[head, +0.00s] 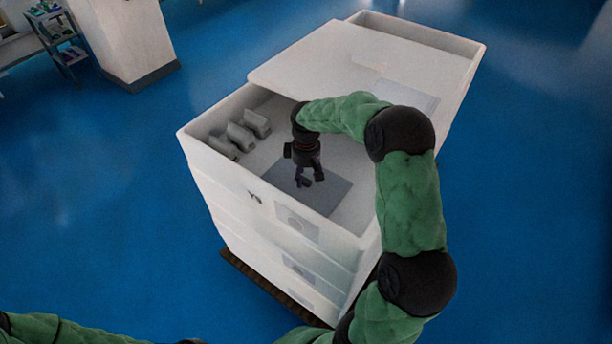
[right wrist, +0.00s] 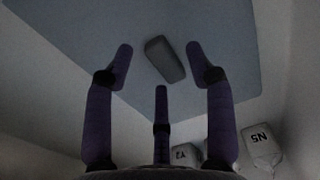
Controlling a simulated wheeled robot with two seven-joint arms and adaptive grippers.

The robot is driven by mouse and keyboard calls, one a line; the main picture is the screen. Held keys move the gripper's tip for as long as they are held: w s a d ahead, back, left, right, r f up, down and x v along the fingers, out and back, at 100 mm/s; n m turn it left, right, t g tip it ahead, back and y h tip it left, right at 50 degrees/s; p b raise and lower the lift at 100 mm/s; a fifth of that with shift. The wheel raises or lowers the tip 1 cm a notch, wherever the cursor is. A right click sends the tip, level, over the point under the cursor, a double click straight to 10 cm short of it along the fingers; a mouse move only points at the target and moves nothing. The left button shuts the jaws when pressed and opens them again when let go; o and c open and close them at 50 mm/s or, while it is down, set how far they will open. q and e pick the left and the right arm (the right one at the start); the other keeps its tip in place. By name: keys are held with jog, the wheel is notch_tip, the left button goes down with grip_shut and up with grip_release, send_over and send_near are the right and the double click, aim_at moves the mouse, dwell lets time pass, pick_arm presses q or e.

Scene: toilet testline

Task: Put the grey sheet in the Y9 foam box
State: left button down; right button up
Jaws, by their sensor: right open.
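The white foam box (head: 205,172) tops a stack of similar boxes, and its front wall bears a mark that looks like Y9 (head: 255,198). The grey sheet (head: 330,190) lies flat inside the box, near the front wall. It fills much of the right wrist view (right wrist: 215,30), with a small dark grey block-like piece (right wrist: 165,60) near its middle. My right gripper (head: 304,181) points down into the box over the sheet. Its fingers are spread and empty, also in the right wrist view (right wrist: 162,75). Whether they touch the sheet I cannot tell. My left gripper is not in view.
A white lid (head: 350,60) covers the back part. A shelf cart (head: 58,38) and white column (head: 125,35) stand back left. Blue floor surrounds the stack.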

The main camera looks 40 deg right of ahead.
aim_at(306, 179)
notch_tip(306, 179, up, 12)
jog(key=p, duration=0.1)
jog(key=shift+f, duration=0.25)
jog(key=shift+f, duration=0.1)
